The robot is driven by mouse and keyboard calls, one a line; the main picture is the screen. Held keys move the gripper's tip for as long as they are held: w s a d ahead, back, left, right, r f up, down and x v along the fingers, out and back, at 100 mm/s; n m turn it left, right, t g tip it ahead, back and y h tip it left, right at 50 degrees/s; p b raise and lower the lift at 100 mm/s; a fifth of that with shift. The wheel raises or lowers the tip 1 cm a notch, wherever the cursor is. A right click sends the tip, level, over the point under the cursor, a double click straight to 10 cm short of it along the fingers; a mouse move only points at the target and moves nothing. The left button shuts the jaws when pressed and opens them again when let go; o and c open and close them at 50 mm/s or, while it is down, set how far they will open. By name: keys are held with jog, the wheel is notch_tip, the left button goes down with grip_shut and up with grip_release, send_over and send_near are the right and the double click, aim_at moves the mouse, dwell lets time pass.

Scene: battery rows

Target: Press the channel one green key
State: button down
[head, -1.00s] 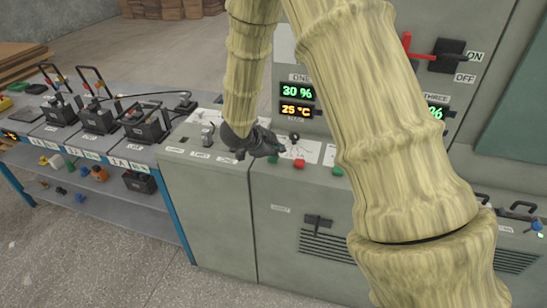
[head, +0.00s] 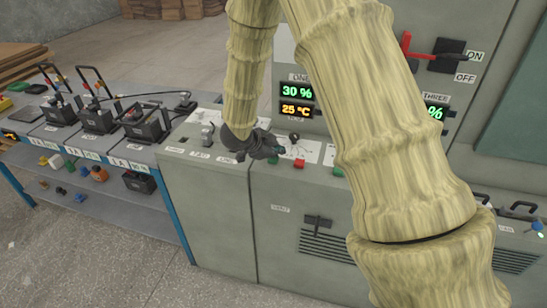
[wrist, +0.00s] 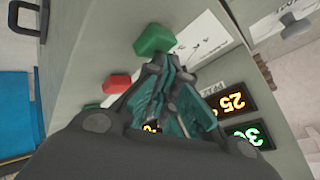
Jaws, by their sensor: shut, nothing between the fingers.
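The channel one green key (wrist: 155,40) is a bright green block on the grey console. It shows just beyond my fingertips in the wrist view, and a small part shows under my gripper in the head view (head: 273,161). My gripper (head: 280,150) is shut and empty, with its dark fingers close over the console by this key. In the wrist view the shut fingertips (wrist: 155,64) are beside the near edge of the key; I cannot tell whether they touch it. The channel one display (head: 296,100) reads 30 % and 25 °C.
A red key (head: 299,163) and another green key (head: 337,171) sit to the right along the same console edge. A small black-knobbed lever (head: 294,138) stands behind the keys. A battery bench (head: 90,140) is at the left.

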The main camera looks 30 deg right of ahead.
aim_at(276, 159)
jog(key=shift+r, duration=0.15)
jog(key=shift+r+p, duration=0.65)
jog(key=shift+p, duration=0.25)
jog(key=shift+r, duration=0.1)
notch_tip(276, 159, up, 5)
jog(key=p, duration=0.4)
jog(key=shift+p, duration=0.3)
dwell(0.6)
